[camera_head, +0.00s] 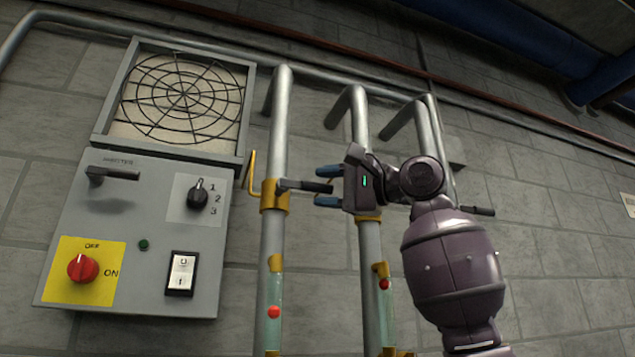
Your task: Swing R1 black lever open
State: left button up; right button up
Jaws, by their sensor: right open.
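A black lever (304,186) sticks out to the right from a yellow valve body (274,197) on the leftmost vertical pipe. It lies about level, across the pipe. No R1 label is readable. My right gripper (322,186) comes from the right and points left at this lever. Its two blue-tipped fingers are open, one above and one below the lever's free end, with gaps visible. The gripper body hides the valve on the middle pipe. Another black lever (480,210) shows at the right pipe, behind my arm. My left gripper is not in view.
A grey control box (140,235) with a red knob (83,268) and a black dial (198,194) is on the wall at left, below a round fan grille (180,98). A yellow bent handle (252,174) stands left of the valve. Sight tubes with red balls sit below.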

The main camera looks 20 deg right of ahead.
jog(key=shift+x, duration=1.05)
grip_shut()
